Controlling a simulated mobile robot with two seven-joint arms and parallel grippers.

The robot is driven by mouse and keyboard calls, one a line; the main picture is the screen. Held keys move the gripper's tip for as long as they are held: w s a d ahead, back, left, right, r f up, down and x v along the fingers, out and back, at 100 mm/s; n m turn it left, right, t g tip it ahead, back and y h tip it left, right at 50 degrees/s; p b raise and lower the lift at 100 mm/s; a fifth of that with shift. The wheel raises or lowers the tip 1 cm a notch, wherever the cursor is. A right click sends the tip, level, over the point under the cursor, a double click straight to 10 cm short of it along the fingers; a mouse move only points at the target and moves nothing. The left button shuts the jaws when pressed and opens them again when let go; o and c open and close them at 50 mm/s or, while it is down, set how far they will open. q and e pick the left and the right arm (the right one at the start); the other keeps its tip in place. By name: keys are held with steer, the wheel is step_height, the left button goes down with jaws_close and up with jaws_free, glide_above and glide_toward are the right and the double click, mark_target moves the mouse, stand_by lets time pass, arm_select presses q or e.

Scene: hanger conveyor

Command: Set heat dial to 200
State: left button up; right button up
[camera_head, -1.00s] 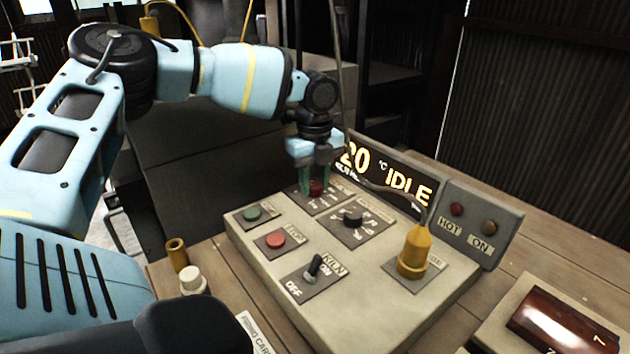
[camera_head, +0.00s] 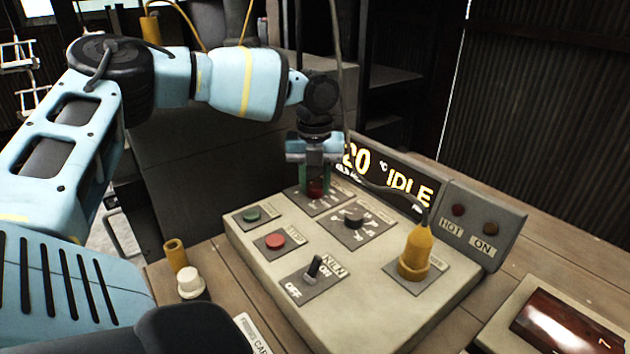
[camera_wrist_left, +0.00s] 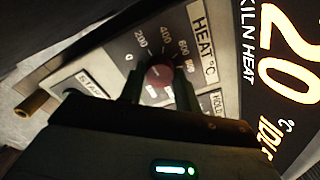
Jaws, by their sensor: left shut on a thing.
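The heat dial is a dark red knob (camera_head: 317,187) at the back left of the control panel (camera_head: 345,275). It also shows in the left wrist view (camera_wrist_left: 159,76), beside a "HEAT °C" label and a printed scale that includes 0, 200, 400 and 600. My left gripper (camera_head: 316,180) points down over the dial and is shut on it, with one finger on each side. I cannot tell which mark the dial points to. The display (camera_head: 385,175) reads 20 °C and IDLE. My right gripper is not in view.
The panel also bears a green button (camera_head: 252,214), a red button (camera_head: 275,240), a black hold dial (camera_head: 353,217), a kiln switch (camera_head: 315,267) at mid-panel front and a yellow plug-like part (camera_head: 416,252). A cable passes near the display. Wooden table (camera_head: 520,265) shows at the right.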

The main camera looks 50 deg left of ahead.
mark_target(315, 186)
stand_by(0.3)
arm_select(q)
steer(key=o, duration=1)
steer(key=shift+r, duration=3.9)
